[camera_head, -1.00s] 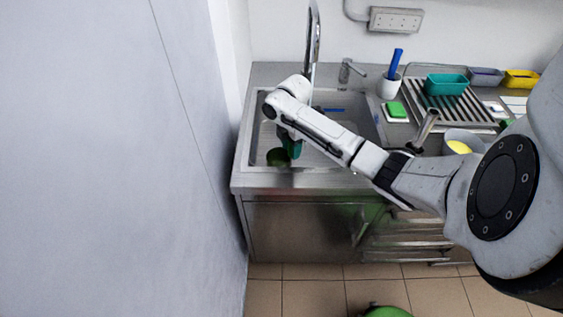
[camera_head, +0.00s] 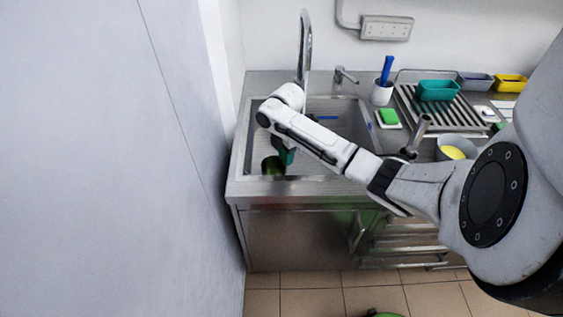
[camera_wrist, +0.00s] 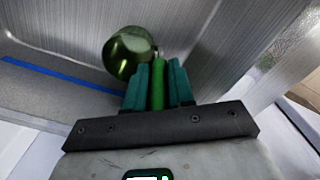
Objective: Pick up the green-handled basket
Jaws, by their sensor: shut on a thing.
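The green-handled basket (camera_wrist: 124,54) shows in the wrist view as a shiny, rounded, dark green bowl shape with an upright green handle (camera_wrist: 157,84). My gripper (camera_wrist: 158,82) has teal fingers, one on each side of the handle, and is shut on it. In the head view the basket (camera_head: 271,166) is a small dark green round shape at the front left of the sink, just left of my gripper (camera_head: 286,156). My wrist hides part of the gripper there. I cannot tell whether the basket touches the sink floor.
The steel sink (camera_head: 243,140) surrounds the gripper, with a tall faucet (camera_head: 304,45) behind. A blue strip (camera_wrist: 60,75) lies in the sink. To the right are a white cup (camera_head: 381,95), a green sponge (camera_head: 389,117) and a drying rack (camera_head: 460,112). A wall stands close on the left.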

